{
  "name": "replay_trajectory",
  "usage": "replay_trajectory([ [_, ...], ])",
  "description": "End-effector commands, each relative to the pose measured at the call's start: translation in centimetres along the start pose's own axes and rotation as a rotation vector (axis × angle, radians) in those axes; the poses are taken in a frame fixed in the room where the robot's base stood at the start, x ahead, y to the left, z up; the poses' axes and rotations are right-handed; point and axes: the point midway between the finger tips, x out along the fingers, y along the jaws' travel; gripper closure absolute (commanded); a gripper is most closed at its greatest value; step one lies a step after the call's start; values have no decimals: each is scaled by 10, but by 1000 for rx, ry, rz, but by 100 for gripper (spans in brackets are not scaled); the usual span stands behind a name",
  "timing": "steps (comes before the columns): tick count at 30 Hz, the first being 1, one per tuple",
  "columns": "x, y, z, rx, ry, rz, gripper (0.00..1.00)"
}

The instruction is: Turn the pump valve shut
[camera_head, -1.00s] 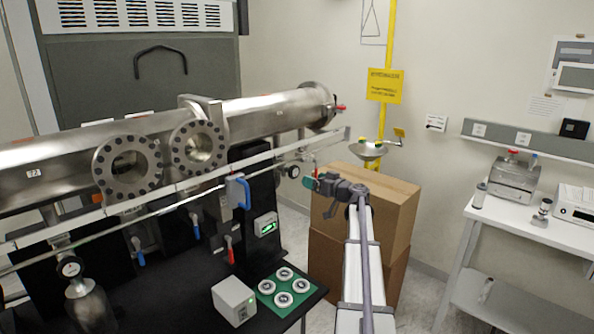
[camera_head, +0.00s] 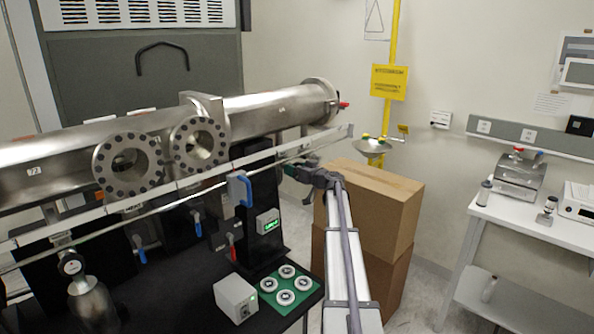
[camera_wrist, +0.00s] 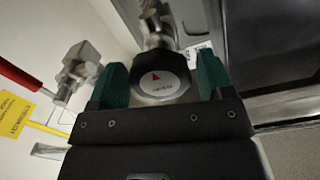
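A round valve knob (camera_wrist: 160,83) with a black rim, a white face and a red arrow mark shows in the wrist view, on a metal stem. My gripper (camera_wrist: 163,80) is open, with one green finger on each side of the knob and a visible gap on both sides. How deep the knob sits between the fingers I cannot tell. In the head view my gripper (camera_head: 301,170) is beside the end of the frame rail, left of the cardboard boxes, and the knob is hidden there.
The large steel tube (camera_head: 270,107) and the long rail (camera_head: 262,152) run above and beside my gripper. Stacked cardboard boxes (camera_head: 385,205) stand close on the right. A red handle (camera_wrist: 22,76) and a metal fitting (camera_wrist: 80,68) lie left of the fingers in the wrist view.

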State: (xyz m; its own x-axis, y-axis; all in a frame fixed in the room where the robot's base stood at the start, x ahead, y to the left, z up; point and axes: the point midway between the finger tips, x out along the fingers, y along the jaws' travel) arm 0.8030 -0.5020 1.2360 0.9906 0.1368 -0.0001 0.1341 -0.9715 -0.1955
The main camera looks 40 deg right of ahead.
Motion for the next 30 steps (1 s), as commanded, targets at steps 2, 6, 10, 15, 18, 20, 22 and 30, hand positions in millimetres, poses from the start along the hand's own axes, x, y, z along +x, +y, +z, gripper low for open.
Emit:
replay_trajectory([
  [2,0,0,0,0,0,0,34],
  [6,0,0,0,0,0,0,48],
  [10,0,0,0,0,0,0,60],
  [15,0,0,0,1,0,0,67],
  [18,0,0,0,8,0,0,67],
  [20,0,0,0,18,0,0,67],
  [22,0,0,0,37,0,0,67],
  [30,0,0,0,185,0,0,67],
])
